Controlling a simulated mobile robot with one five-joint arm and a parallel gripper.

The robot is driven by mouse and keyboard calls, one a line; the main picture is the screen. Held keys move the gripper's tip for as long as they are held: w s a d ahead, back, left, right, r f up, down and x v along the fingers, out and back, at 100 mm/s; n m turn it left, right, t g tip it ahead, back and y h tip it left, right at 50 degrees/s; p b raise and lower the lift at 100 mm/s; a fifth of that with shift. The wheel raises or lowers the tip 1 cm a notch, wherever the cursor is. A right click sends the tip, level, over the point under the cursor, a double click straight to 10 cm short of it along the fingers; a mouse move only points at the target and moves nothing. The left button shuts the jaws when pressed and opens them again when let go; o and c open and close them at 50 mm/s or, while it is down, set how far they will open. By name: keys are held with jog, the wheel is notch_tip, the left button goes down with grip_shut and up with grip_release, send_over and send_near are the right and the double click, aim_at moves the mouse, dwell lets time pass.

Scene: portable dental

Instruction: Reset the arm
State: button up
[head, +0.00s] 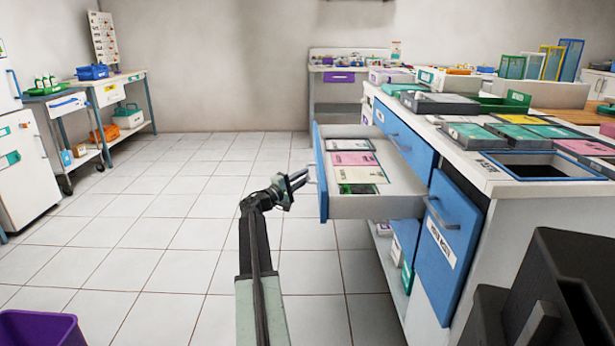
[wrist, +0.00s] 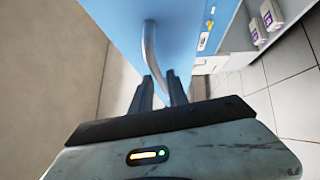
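My gripper (head: 302,178) is at the end of my arm in the head view, just left of the blue front (head: 322,172) of an open drawer. In the wrist view my gripper's two dark fingers (wrist: 160,78) stand apart. The drawer's curved metal handle (wrist: 149,48) shows beyond and between the fingertips, against the blue front. I cannot tell whether the fingers touch the handle. Nothing is held.
The pulled-out drawer (head: 385,205) holds several flat packs and juts from the counter cabinet (head: 525,225). A blue tilted bin front (head: 447,248) is nearer. Tiled floor (head: 175,225) to the left is clear; a purple bin (head: 40,328) stands front left.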

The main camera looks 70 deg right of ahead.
jog(key=v, duration=0.5)
